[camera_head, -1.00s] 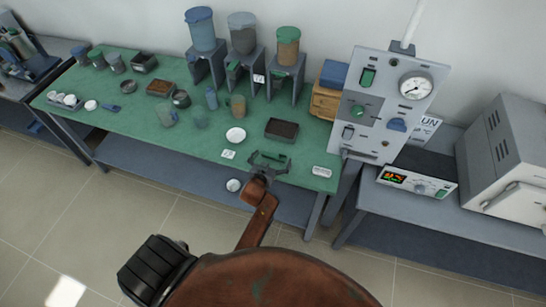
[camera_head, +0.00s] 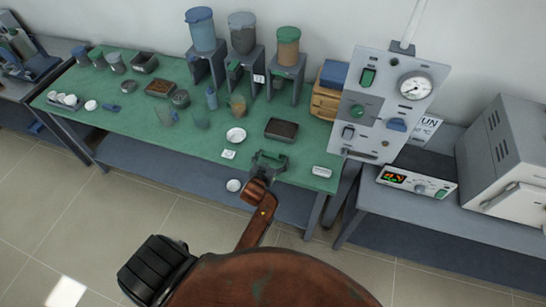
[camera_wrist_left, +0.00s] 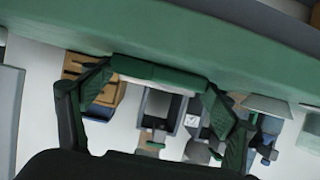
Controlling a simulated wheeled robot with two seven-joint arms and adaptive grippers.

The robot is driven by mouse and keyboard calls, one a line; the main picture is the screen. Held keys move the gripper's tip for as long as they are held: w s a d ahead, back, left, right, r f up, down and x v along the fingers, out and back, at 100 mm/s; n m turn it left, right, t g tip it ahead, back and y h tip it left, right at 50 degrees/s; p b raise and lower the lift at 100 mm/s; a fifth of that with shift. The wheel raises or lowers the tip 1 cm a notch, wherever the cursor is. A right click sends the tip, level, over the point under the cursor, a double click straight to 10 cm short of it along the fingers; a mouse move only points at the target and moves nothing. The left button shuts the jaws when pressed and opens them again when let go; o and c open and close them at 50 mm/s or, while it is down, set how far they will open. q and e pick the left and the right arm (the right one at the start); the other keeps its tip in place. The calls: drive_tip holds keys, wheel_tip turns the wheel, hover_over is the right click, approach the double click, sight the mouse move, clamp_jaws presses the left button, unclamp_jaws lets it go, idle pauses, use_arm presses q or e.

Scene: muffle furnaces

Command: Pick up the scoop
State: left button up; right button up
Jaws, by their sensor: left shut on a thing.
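My left gripper (camera_head: 269,158) is at the front edge of the green table, near its right end, just in front of a dark tray. Its fingers are closed on a green, bar-like thing, which I take to be the scoop (camera_wrist_left: 160,72); it spans the gap between the fingertips in the left wrist view. Most of the scoop's shape is hidden by the fingers, and its bowl cannot be made out. I cannot tell whether it touches the table. My right gripper is in neither view.
The dark tray (camera_head: 281,130) and a white dish (camera_head: 236,135) lie close behind the gripper. Several jars, dishes and dispensers stand farther back and left. A small white box (camera_head: 322,172) is to the right. A gauge panel (camera_head: 385,105) and furnace (camera_head: 510,160) stand right.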

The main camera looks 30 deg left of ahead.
sight(273, 157)
use_arm(q)
drive_tip(key=shift+r, duration=0.4)
wheel_tip(273, 157, up, 3)
drive_tip(key=shift+f+p, duration=0.15)
drive_tip(key=shift+p, duration=0.15)
drive_tip(key=w+r+p+v, duration=0.1)
drive_tip(key=r+p+v, duration=0.1)
drive_tip(key=v, duration=1.4)
drive_tip(key=shift+r, duration=0.7)
drive_tip(key=shift+s, duration=0.1)
